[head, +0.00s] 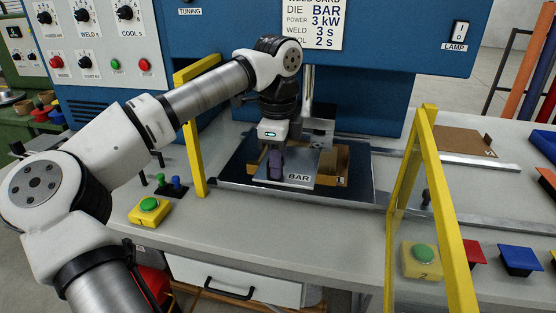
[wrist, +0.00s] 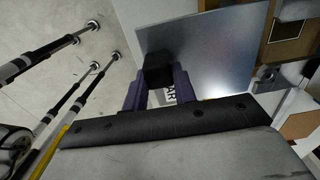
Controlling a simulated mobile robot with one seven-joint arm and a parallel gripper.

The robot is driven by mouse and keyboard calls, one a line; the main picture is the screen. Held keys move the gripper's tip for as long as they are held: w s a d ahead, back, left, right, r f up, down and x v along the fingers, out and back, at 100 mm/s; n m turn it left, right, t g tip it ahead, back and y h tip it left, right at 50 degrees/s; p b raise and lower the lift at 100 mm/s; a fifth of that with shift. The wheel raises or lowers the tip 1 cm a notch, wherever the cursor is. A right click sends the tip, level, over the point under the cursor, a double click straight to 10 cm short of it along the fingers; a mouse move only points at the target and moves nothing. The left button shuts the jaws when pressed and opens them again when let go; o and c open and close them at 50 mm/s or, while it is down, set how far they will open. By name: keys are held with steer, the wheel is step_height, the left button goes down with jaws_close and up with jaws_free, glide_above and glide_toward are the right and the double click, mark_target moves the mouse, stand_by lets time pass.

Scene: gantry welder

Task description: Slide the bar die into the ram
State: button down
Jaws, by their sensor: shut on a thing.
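The bar die is a grey metal plate (head: 300,168) with a BAR label on its front edge. It also shows in the wrist view (wrist: 215,60). My gripper (head: 275,168) points down at the die's front left, its purple fingers closed on a black block (wrist: 158,68) at the plate's edge. The die looks level, above a brown fixture (head: 342,165); I cannot tell whether they touch. The ram's bright vertical rod (head: 308,90) and grey head (head: 320,128) are just behind the die, partly hidden by my wrist. The ram's slot is not clearly visible.
Yellow-framed guards stand left (head: 196,135) and right (head: 440,200) of the press. Green-button boxes sit front left (head: 149,211) and right (head: 422,261). A dark base plate (head: 233,168) lies under the fixture. The table front (head: 290,225) is clear.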

steer(key=shift+w, duration=0.15)
stand_by(0.3)
steer(key=shift+w+d+r+p, duration=0.1)
steer(key=shift+w+d+p, duration=0.15)
steer(key=shift+w+p, duration=0.75)
steer(key=shift+w+d+f+p, duration=0.1)
steer(key=shift+w+d+p, duration=0.2)
steer(key=shift+w, duration=1.25)
steer(key=shift+w+d+r+p, duration=0.1)
steer(key=shift+w+d+p, duration=0.15)
steer(key=shift+w+p, duration=0.7)
steer(key=shift+w+d, duration=0.15)
steer(key=shift+w, duration=1.05)
steer(key=shift+w+f, duration=0.1)
steer(key=shift+f, duration=0.15)
steer(key=w+d+p, duration=0.2)
steer(key=w+p, duration=0.2)
steer(key=w, duration=0.6)
steer(key=c, duration=1.1)
jaws_free()
